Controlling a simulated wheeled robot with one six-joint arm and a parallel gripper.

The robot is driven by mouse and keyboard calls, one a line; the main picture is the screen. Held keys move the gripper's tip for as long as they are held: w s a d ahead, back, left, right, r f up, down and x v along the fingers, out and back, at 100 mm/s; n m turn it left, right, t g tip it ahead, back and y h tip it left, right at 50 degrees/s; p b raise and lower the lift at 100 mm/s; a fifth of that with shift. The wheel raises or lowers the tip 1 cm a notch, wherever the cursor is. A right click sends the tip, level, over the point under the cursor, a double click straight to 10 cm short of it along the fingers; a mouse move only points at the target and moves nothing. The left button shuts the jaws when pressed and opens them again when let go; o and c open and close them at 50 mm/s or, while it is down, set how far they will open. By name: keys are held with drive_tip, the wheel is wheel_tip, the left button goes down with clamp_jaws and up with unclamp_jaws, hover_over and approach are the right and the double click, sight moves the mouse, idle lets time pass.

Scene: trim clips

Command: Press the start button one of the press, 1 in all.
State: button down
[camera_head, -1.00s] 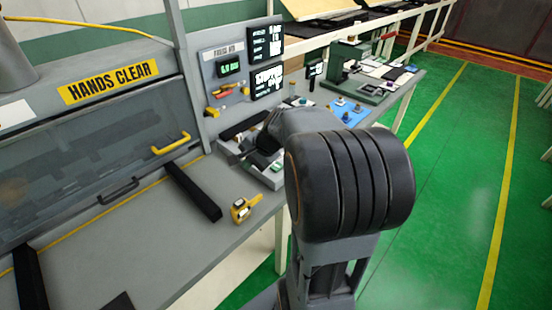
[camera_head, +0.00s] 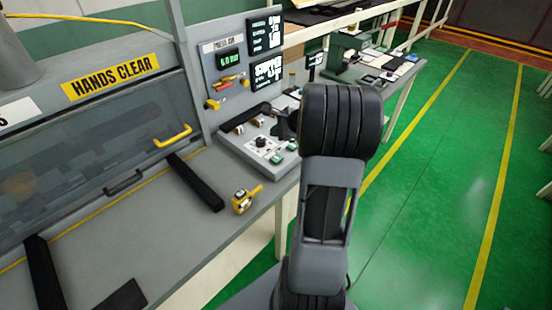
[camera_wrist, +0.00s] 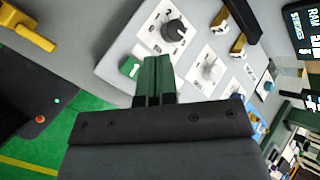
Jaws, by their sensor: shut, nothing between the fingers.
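The press's control box (camera_head: 240,150) is a grey sloped box at the bench's right end. In the head view it carries a black knob (camera_head: 261,141) on a white plate and green buttons (camera_head: 276,158) at its front edge. I cannot read which button is start button one. In the wrist view a green button (camera_wrist: 130,66) shows just left of my gripper (camera_wrist: 157,62), with a black knob (camera_wrist: 174,30) above. My gripper is shut and empty, its dark green fingers over the panel. I cannot tell whether the tips touch it. In the head view my arm partly hides the panel's right side.
The press guard, marked HANDS CLEAR (camera_head: 110,76), has a yellow handle (camera_head: 173,136). Dark display screens (camera_head: 266,52) stand behind the box. The green floor (camera_head: 440,170) at right is clear.

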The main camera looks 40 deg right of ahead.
sight(276, 159)
drive_tip(key=shift+f+b, duration=3.5)
drive_tip(key=shift+f, duration=0.85)
drive_tip(key=shift+f, duration=0.2)
drive_tip(key=shift+f+b, duration=0.25)
drive_tip(key=shift+b, duration=0.2)
drive_tip(key=shift+f+b, duration=0.5)
drive_tip(key=shift+r, duration=0.15)
drive_tip(key=shift+r+p, duration=0.75)
drive_tip(key=shift+r, duration=0.1)
drive_tip(key=shift+r, duration=0.1)
drive_tip(key=shift+r+p, duration=1.95)
drive_tip(key=shift+r, duration=0.5)
